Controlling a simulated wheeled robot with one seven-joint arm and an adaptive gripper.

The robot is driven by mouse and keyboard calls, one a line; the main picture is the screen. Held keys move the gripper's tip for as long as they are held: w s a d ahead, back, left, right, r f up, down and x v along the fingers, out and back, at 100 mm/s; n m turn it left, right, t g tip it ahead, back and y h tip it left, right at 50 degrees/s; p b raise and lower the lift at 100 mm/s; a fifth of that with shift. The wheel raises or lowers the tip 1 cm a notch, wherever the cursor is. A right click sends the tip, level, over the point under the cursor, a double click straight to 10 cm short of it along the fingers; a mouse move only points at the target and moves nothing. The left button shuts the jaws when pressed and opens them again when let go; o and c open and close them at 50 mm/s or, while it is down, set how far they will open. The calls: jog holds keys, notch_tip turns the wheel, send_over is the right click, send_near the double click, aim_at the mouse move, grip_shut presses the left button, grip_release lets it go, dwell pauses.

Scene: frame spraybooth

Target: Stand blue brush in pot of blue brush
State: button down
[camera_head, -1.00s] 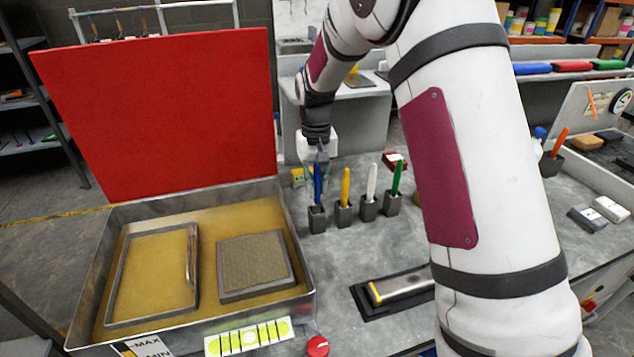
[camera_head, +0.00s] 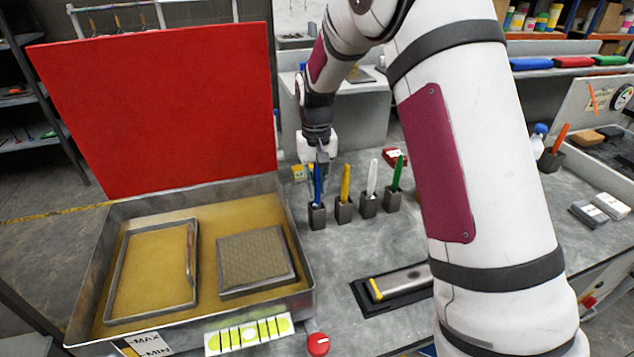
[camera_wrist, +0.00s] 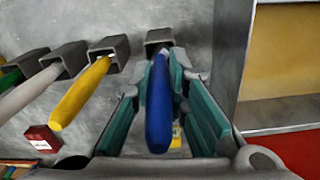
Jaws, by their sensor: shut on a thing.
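The blue brush (camera_head: 317,184) stands upright at the left end of a row of pots, its lower end in a dark grey square pot (camera_head: 317,216). My gripper (camera_head: 321,165) is at the upper part of the brush, over that pot. In the wrist view the blue handle (camera_wrist: 159,105) lies between the green-padded fingers of my gripper (camera_wrist: 160,100), which are shut on it. The far end of the brush meets the mouth of the pot (camera_wrist: 158,37). How deep the brush sits inside is hidden.
To the right stand a yellow brush (camera_head: 345,182), a white brush (camera_head: 371,177) and a green brush (camera_head: 397,172) in their own pots. A metal tray (camera_head: 304,300) with a raised red lid (camera_head: 160,110) is close on the left.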

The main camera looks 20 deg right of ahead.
jog(key=shift+f, duration=0.35)
jog(key=c, duration=1.5)
grip_release()
notch_tip(320, 180, up, 12)
